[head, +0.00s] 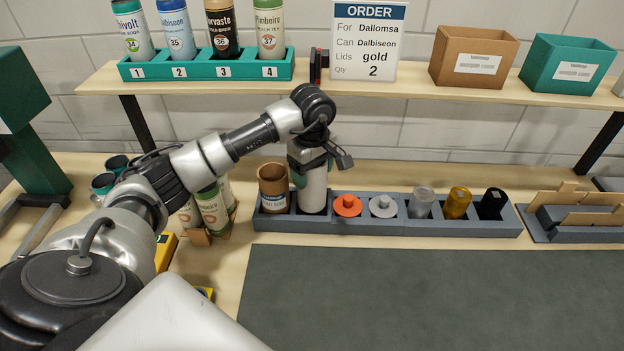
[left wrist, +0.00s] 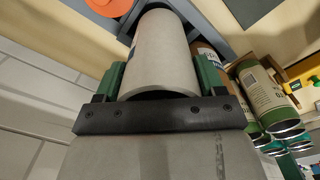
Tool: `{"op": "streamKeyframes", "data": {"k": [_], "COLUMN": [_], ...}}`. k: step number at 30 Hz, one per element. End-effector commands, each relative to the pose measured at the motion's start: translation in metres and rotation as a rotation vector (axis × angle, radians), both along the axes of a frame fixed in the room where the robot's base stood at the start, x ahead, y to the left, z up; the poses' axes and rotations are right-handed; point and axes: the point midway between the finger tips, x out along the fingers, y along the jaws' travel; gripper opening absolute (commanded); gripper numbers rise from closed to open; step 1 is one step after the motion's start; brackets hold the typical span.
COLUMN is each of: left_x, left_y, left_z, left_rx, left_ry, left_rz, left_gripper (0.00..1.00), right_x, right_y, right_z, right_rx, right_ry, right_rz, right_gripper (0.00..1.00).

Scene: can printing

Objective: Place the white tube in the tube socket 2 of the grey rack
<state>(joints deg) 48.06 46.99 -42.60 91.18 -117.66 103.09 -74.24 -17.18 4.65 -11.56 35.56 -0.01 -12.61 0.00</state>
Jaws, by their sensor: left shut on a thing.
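The white tube (head: 313,190) stands upright at the second place from the left of the grey rack (head: 385,227). It is between a brown tube (head: 272,188) and an orange disc piece (head: 347,205). My left gripper (head: 311,160) is shut on its upper part from above. In the left wrist view the white tube (left wrist: 162,55) lies between the two green fingers, and its far end is at the rack (left wrist: 205,25). Its lower end appears to be within the socket, but I cannot tell whether it rests on the bottom. My right gripper is not in view.
Further right on the rack are a grey disc piece (head: 383,206), a clear cup (head: 421,202), an amber cup (head: 457,203) and a black cup (head: 492,204). Printed cans (head: 212,210) stand close to the rack's left. A shelf (head: 400,82) runs behind. The dark mat (head: 430,295) in front is clear.

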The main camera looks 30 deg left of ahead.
Motion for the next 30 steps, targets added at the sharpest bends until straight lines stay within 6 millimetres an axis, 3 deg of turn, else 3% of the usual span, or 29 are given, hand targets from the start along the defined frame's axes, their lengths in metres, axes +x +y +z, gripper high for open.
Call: {"op": "streamKeyframes", "data": {"k": [9, 20, 21, 26, 30], "left_x": [0.000, 0.000, 0.000, 0.000, 0.000], "left_y": [0.000, 0.000, 0.000, 0.000, 0.000], "left_z": [-0.037, -0.043, -0.044, -0.042, -0.042], "left_rx": [-0.001, 0.000, 0.001, 0.000, 0.000], "left_ry": [0.001, -0.001, 0.000, 0.000, 0.000], "left_rz": [0.001, 0.000, 0.000, 0.000, 0.000], "left_gripper": [0.33, 0.33, 0.71, 0.95, 0.95], "right_x": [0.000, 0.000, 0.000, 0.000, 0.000], "right_y": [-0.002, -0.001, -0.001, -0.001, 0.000], "right_z": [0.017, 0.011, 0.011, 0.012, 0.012], "right_rx": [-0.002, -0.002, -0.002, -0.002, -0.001], "right_ry": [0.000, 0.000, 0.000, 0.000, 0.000], "right_rz": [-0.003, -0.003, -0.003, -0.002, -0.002], "right_gripper": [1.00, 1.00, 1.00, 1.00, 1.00]}}
